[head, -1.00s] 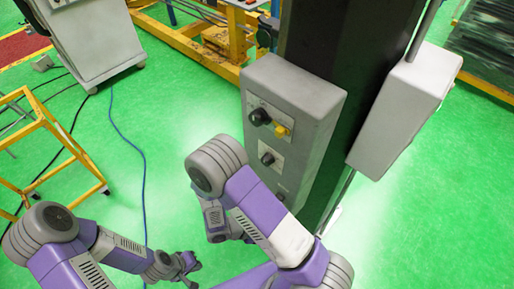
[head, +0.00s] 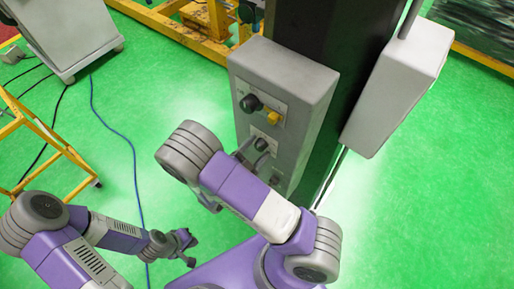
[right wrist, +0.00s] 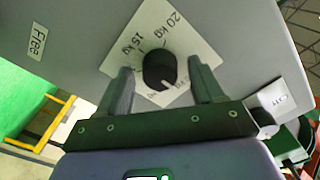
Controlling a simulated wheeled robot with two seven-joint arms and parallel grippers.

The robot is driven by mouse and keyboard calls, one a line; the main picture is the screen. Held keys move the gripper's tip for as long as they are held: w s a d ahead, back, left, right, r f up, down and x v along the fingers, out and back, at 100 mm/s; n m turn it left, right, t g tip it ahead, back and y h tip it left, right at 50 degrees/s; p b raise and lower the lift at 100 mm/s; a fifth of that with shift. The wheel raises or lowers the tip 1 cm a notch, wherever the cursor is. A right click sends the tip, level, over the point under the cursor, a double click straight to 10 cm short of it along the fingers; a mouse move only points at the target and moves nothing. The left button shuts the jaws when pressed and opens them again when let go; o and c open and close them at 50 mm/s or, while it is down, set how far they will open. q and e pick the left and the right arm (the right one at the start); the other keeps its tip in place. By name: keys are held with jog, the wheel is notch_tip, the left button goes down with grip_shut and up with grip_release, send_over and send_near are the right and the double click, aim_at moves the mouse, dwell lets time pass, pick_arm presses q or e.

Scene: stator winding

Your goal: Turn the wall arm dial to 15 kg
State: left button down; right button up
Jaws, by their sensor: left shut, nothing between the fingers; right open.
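The dial is a black round knob (right wrist: 158,70) on a white plate marked 15 kg and 20 kg, with other marks partly hidden. A light mark on the knob's edge faces the lower part of the plate, away from both of those labels. In the head view the dial (head: 261,145) is the lower knob on the grey box. My right gripper (right wrist: 160,66) is open, with one finger on each side of the dial; whether they touch it I cannot tell. My left gripper (head: 187,245) is shut and empty, low and away from the box.
The grey control box (head: 310,85) is fixed to a dark column (head: 345,40). Above the dial are another black knob (head: 251,103) and a yellow knob (head: 272,117). A yellow frame (head: 50,150) stands at left.

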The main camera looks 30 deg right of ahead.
jog(key=shift+d, duration=0.15)
jog(key=shift+w, duration=0.1)
jog(key=shift+c, duration=0.5)
jog(key=c, duration=1)
jog(key=shift+o, duration=0.2)
